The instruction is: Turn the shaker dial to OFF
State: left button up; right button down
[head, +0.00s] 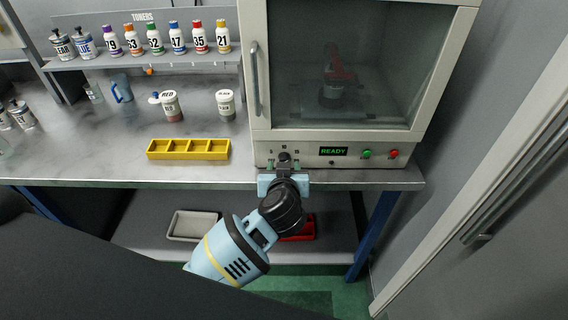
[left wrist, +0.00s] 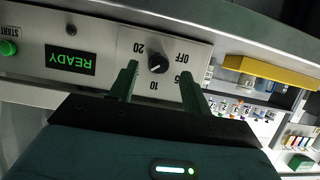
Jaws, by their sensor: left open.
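The shaker (head: 256,150) is a pale cabinet with a glass door and a lit READY display (head: 333,151), also in the left wrist view (left wrist: 70,60). Its black round dial (left wrist: 158,63) shows upside down in the left wrist view, among the marks OFF (left wrist: 183,57), 5, 10 and 20. A small pale mark on the knob seems to face the 10 side, but is hard to read. My left gripper (left wrist: 159,72) is open, one finger on each side of the knob, with gaps visible. In the head view my left gripper (head: 284,170) largely hides the dial. My right gripper is not in view.
A green START button (head: 367,154) and a red button (head: 393,154) sit right of the display. A yellow divided tray (head: 188,149) and small tins stand left of the shaker. A toner shelf (head: 150,59) is behind. A red tray (head: 302,229) lies below.

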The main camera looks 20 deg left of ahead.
aim_at(284, 159)
pick_arm(q)
jog(key=shift+x, duration=1.35)
jog(key=c, duration=1)
